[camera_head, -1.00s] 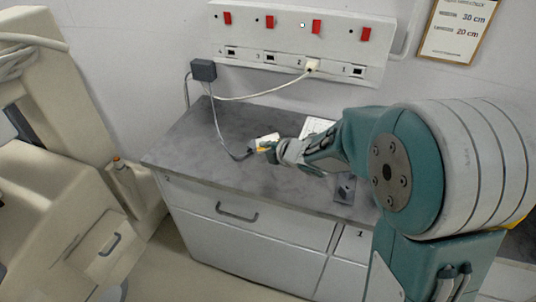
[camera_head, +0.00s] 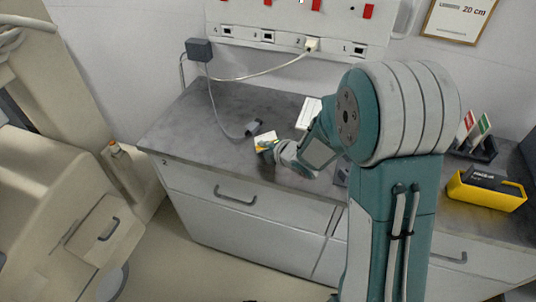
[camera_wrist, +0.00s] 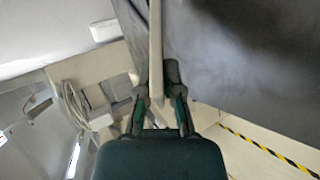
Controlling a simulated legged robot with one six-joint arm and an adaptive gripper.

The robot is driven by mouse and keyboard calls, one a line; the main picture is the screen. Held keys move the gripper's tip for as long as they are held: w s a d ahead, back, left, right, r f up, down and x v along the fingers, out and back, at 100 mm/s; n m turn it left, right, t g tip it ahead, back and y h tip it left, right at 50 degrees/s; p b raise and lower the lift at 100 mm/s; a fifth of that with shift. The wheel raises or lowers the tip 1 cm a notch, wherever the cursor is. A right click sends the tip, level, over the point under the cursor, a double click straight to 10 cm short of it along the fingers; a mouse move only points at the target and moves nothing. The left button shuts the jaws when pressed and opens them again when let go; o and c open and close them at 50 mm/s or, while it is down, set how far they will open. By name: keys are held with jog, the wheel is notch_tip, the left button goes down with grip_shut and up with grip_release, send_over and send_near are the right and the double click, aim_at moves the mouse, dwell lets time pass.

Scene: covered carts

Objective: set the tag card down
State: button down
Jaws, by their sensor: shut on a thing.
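The tag card (camera_head: 264,138) is small and white with a yellow-orange edge. In the head view it is at my gripper's tip, over the grey counter top (camera_head: 190,140). My gripper (camera_head: 273,147) is shut on it. In the wrist view the card (camera_wrist: 156,45) shows edge-on as a thin pale strip between the two fingers of my gripper (camera_wrist: 160,105). I cannot tell whether the card touches the counter. The fingers partly hide its lower part.
A grey plug (camera_head: 253,127) on a cable lies just behind the card. A yellow bin (camera_head: 486,190) and a card rack (camera_head: 474,145) stand at the right. The counter's left part is clear.

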jog(key=shift+f, duration=0.75)
jog(key=c, duration=1)
grip_release()
jog(key=shift+o, duration=0.2)
jog(key=shift+v, duration=4.05)
